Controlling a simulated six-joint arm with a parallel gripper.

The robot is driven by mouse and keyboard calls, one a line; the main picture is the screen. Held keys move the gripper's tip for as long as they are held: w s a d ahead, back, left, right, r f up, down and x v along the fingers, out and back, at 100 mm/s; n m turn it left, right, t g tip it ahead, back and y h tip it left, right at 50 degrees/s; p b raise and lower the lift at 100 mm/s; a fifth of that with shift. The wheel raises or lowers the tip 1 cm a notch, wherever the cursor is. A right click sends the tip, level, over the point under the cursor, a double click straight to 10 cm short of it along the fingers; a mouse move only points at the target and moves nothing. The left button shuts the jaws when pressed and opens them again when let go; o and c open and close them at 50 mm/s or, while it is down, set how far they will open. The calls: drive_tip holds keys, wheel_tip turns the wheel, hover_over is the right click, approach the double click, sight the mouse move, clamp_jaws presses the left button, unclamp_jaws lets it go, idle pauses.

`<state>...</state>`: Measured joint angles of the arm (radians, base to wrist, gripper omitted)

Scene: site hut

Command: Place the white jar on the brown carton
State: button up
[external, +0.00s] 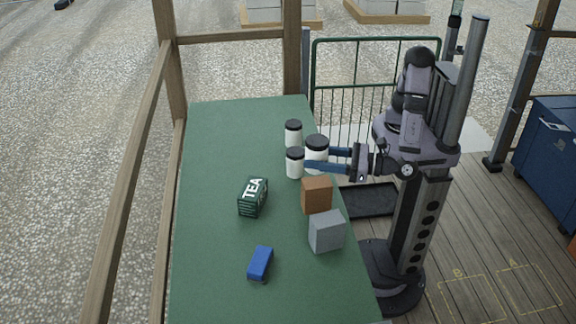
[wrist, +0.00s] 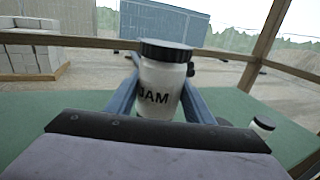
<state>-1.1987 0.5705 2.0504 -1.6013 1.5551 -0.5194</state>
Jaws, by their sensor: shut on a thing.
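A white jar with a black lid (external: 317,149) is between the blue fingers of my gripper (external: 318,158). In the wrist view the jar (wrist: 160,88) reads JAM and stands upright between the fingers (wrist: 160,98). My gripper is shut on it. The jar appears raised above the green table; its base is partly hidden by a finger. The brown carton (external: 317,196) stands on the table near its right edge, just in front of the jar in the external view. Its top is bare.
Two similar white jars with black lids (external: 293,134) (external: 295,164) stand left of the held jar. A grey box (external: 326,232) stands close in front of the carton. A green TEA box (external: 253,197) and a blue block (external: 260,263) lie left. The table's (external: 225,135) far left is clear.

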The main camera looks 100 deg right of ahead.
sight(319, 183)
drive_tip(key=s+d+r+m+g+h, duration=0.1)
drive_tip(key=s+d+r+m+h, duration=0.1)
drive_tip(key=d, duration=0.2)
drive_tip(key=shift+w+a+f+p, duration=0.1)
drive_tip(key=shift+w+f+p, duration=0.1)
drive_tip(key=shift+f, duration=2.35)
drive_tip(key=shift+w+a+f+p, duration=0.1)
drive_tip(key=shift+f+p, duration=0.1)
drive_tip(key=shift+f, duration=2.35)
drive_tip(key=o, duration=1.3)
drive_tip(key=shift+f, duration=0.15)
drive_tip(key=shift+s, duration=0.1)
drive_tip(key=b+v, duration=0.3)
drive_tip(key=v, duration=0.9)
